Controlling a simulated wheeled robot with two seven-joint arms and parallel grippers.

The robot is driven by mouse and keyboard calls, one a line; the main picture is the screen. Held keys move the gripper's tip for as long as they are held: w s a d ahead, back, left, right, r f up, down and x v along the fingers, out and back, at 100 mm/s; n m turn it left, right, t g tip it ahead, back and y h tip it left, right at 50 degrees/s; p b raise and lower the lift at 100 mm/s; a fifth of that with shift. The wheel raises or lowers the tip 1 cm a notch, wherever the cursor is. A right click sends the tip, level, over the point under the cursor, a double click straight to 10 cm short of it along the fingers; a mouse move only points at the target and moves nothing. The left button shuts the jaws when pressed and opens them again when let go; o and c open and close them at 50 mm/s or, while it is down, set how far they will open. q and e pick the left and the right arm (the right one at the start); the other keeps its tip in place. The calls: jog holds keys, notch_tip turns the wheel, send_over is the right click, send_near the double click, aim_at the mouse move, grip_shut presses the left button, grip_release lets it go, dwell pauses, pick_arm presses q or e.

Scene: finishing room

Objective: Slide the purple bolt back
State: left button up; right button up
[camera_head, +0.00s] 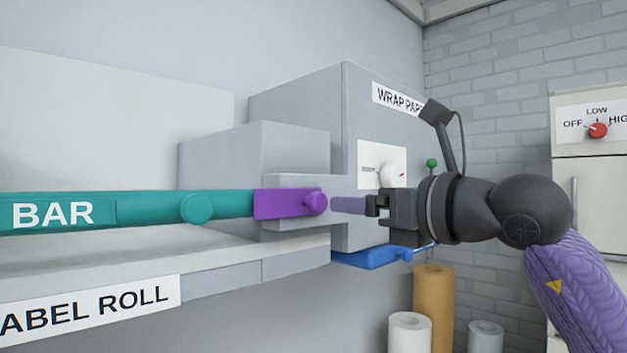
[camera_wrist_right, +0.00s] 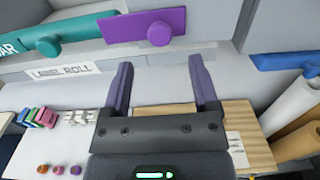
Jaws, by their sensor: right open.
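The purple bolt (camera_head: 280,204) sits at the right end of the teal bar, against a grey housing, with a round purple knob (camera_head: 315,202) at its right end. In the right wrist view the purple bolt (camera_wrist_right: 125,27) lies beyond my fingertips, its knob (camera_wrist_right: 160,33) lined up between them. My right gripper (camera_head: 340,205) comes in from the right and is just right of the knob in the head view. In the wrist view my right gripper (camera_wrist_right: 161,68) is open, with nothing between its fingers. My left gripper is not in view.
The teal bar (camera_head: 140,210) has its own round knob. A blue bolt-like part (camera_head: 375,257) is below my right gripper. A shelf edge labelled LABEL ROLL (camera_head: 90,305) runs below the bar. Paper rolls (camera_head: 433,300) stand lower right. A white cabinet (camera_head: 590,180) has a red dial.

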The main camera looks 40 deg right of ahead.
aim_at(322, 200)
jog(key=w+p, duration=0.1)
jog(key=w, duration=0.1)
jog(key=w+p, duration=0.3)
jog(key=w, duration=0.1)
jog(key=shift+a+r, duration=0.2)
jog(key=shift+r, duration=0.15)
jog(key=shift+w+a+f+p, duration=0.1)
jog(key=shift+w+f+p, duration=0.2)
jog(key=shift+w+p, duration=0.05)
grip_shut()
dwell(0.5)
